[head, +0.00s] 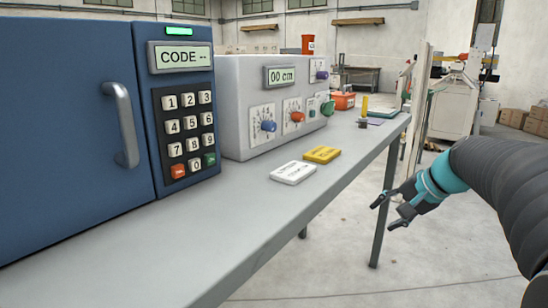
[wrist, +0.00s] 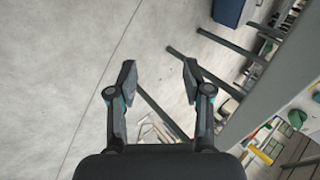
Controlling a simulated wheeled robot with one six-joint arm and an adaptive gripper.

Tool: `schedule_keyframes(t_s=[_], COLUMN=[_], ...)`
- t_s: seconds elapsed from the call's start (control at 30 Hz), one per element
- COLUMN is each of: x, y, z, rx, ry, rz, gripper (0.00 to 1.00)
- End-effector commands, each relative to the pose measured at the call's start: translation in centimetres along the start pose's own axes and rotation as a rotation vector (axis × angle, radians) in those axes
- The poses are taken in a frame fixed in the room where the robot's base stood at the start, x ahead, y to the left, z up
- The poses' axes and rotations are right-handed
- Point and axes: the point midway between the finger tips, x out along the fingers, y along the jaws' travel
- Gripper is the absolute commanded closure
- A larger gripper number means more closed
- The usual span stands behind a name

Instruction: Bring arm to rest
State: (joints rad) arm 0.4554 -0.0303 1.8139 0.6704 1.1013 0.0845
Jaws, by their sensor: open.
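My gripper (head: 388,211) shows in the head view at the right, beyond the front edge of the long grey table (head: 225,215) and over the floor. It is open and empty, with its fingers pointing left. In the wrist view, my gripper (wrist: 158,80) has its two fingers spread apart, with bare floor and table legs behind them. My dark arm with a teal wrist reaches in from the right edge of the head view. Nothing is between the fingers.
A blue cabinet with a keypad (head: 185,130) and a grey control box (head: 262,105) stand on the table. A white block (head: 292,173) and a yellow block (head: 322,154) lie before the box. An orange bin (head: 344,101) is farther back.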

Motion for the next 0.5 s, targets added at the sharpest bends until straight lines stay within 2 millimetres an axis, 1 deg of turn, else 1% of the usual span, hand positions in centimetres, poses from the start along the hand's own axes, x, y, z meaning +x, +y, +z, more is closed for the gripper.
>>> schedule_keyframes(t_s=[0.03,0.07,0.1,0.17,0.2,0.4,0.5], x=[0.1,0.2,0.2,0.2,0.1,-0.6,-1.1], y=[1.3,2.2,3.5,5.2,6.3,11.1,12.8], z=[2.5,3.8,5.5,7.9,9.4,16.2,19.1], rx=[-0.063,-0.102,-0.155,-0.235,-0.289,-0.546,-0.656], ry=[0.003,0.007,0.009,0.013,0.015,0.025,0.033], rz=[0.065,0.104,0.154,0.223,0.264,0.414,0.456], gripper=[0.50,0.50,0.50,0.50,0.50,0.50,0.50])
